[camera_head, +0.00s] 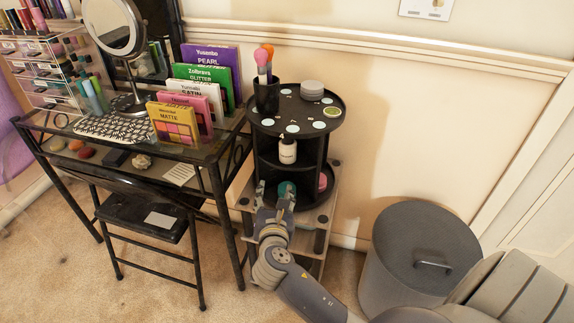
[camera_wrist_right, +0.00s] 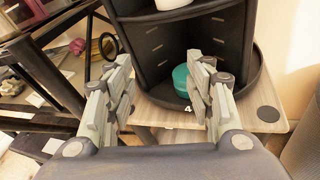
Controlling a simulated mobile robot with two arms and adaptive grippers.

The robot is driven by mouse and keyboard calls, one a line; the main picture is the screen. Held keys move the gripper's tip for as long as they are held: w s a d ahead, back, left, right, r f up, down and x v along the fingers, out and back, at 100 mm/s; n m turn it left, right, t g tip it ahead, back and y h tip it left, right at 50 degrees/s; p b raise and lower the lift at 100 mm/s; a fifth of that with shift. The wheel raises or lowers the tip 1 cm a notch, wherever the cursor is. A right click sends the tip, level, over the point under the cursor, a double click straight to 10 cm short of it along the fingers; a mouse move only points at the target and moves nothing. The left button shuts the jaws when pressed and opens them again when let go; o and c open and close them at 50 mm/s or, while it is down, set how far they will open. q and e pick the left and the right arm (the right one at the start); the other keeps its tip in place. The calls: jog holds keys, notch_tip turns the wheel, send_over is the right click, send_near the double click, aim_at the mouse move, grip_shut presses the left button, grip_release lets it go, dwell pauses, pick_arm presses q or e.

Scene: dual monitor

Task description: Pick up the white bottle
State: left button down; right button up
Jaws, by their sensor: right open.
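The white bottle (camera_head: 287,151) has a dark cap and stands upright on the middle shelf of a round black organizer (camera_head: 262,150). In the right wrist view, a white rounded base (camera_wrist_right: 172,3), probably the bottle's, shows at the top edge, mostly cut off. My right gripper (camera_head: 276,192) is open and empty, below the bottle and in front of the organizer's lowest level. It also shows in the wrist view (camera_wrist_right: 160,82), its fingers apart with a teal round container (camera_wrist_right: 181,80) beyond them. My left gripper is not in view.
The organizer stands on a light wooden cart (camera_head: 325,205) beside a glass-topped desk (camera_head: 215,165). Its top holds a brush cup (camera_head: 266,97) and stacked grey discs (camera_head: 312,88). A pink item (camera_head: 323,181) is on the lowest level. A grey bin (camera_head: 395,285) stands right.

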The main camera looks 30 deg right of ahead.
aim_at(287, 150)
jog(key=d+r+h, duration=0.1)
jog(key=r, duration=0.2)
jog(key=w+d+r+h+b, duration=0.1)
jog(key=d+r, duration=0.1)
jog(key=r, duration=0.1)
jog(key=d+r+n+t+b, duration=0.1)
jog(key=d+r, duration=0.1)
jog(key=r, duration=0.1)
jog(key=shift+w+h, duration=0.35)
jog(key=shift+h, duration=0.05)
jog(key=shift+w+d, duration=0.35)
jog(key=shift+d, duration=0.05)
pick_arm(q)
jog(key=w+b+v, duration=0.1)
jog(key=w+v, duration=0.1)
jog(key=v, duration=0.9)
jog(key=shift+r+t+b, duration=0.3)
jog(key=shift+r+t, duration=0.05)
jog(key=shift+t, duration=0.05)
pick_arm(e)
jog(key=shift+x, duration=2.5)
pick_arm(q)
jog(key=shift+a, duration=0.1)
pick_arm(e)
jog(key=shift+w+a+f, duration=0.1)
jog(key=shift+a, duration=0.05)
jog(key=c, duration=0.9)
